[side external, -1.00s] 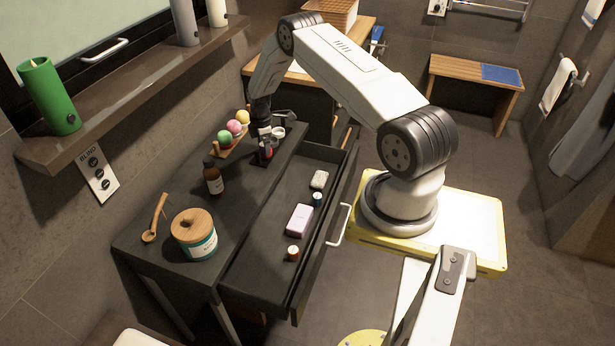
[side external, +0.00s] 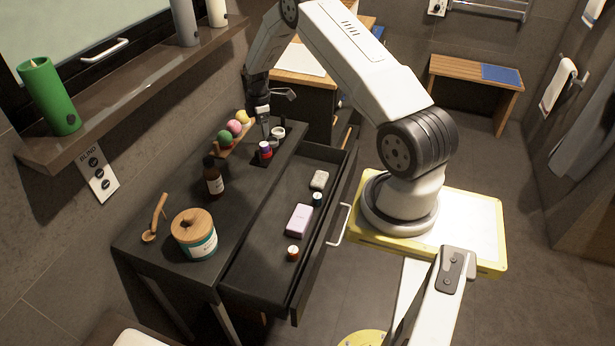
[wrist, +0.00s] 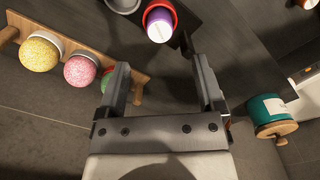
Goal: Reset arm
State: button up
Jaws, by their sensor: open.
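My gripper (side external: 274,112) hangs above the far end of the dark vanity top (side external: 240,195), with its fingers apart and nothing between them. In the wrist view my gripper (wrist: 162,80) shows two spread fingers. A small red container with a purple body and white top (side external: 265,150) stands on the vanity top below the gripper; it also shows near the top of the wrist view (wrist: 159,22). The gripper is clear of it.
A wooden rack holds yellow, pink (side external: 234,127) and green balls beside the gripper. A brown bottle (side external: 213,183) and wooden-lidded jar (side external: 196,242) stand nearer. The open drawer (side external: 265,262) holds a lilac box (side external: 299,220) and small items. A shelf (side external: 130,85) runs along the wall.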

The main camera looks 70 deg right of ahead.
dwell(0.6)
jog(key=a+r+m+t, duration=0.1)
jog(key=a+r+m, duration=0.1)
jog(key=a+r, duration=0.55)
jog(key=a+r+m, duration=0.2)
jog(key=a+r, duration=0.2)
jog(key=a, duration=0.6)
jog(key=s+a+r+m, duration=0.2)
jog(key=s+a, duration=0.5)
jog(key=a, duration=0.1)
jog(key=s+a+r+m+t, duration=0.1)
jog(key=s+a+r+m, duration=0.1)
jog(key=s+a, duration=0.5)
jog(key=shift+s+a+r+m+t, duration=0.3)
jog(key=shift+s+a+r+m, duration=0.15)
jog(key=shift+s, duration=0.3)
